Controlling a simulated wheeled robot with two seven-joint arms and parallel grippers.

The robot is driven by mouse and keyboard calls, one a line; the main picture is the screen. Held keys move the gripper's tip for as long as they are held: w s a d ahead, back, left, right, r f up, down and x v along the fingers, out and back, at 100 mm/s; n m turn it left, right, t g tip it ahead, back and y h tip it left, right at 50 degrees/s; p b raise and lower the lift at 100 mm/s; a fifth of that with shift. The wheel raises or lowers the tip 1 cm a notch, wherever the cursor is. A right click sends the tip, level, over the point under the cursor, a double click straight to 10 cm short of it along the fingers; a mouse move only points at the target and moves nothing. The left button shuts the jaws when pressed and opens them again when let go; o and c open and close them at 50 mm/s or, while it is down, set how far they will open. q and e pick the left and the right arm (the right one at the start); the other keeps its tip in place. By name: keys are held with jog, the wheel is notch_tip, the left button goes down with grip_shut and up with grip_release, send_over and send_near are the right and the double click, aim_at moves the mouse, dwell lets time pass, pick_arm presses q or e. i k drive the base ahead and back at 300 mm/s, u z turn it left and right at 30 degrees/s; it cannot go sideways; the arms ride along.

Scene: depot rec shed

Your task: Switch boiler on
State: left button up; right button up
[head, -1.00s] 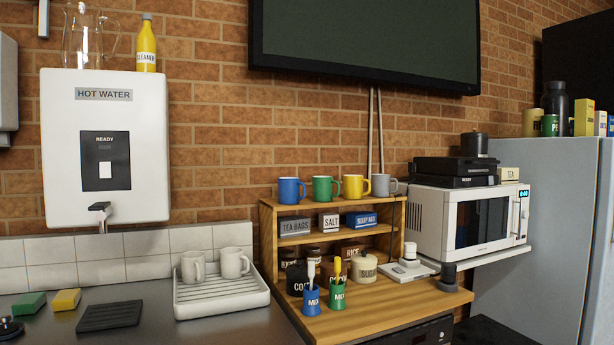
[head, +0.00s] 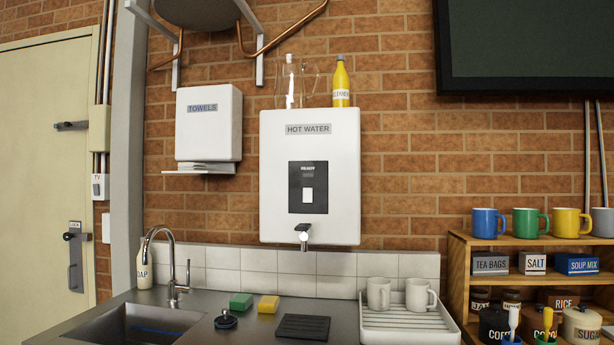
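The boiler (head: 341,180) is a white wall unit labelled HOT WATER, mounted on the brick wall in the middle of the head view. Its dark front panel (head: 308,206) carries a small label and a white rocker switch (head: 307,195). I cannot tell from this distance which way the switch is set. A spout (head: 303,235) comes out below the unit. Neither of my grippers is in the head view.
A yellow cleaner bottle (head: 341,84) and a glass jug (head: 311,82) stand on the boiler. Below are a sink (head: 130,325), a tap (head: 172,265), sponges (head: 267,304) and a drying rack (head: 408,325) with two mugs. A towel dispenser (head: 209,125) hangs left.

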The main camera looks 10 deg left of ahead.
aim_at(307, 192)
jog(key=u, duration=0.55)
jog(key=i, duration=0.9)
jog(key=z, duration=1.05)
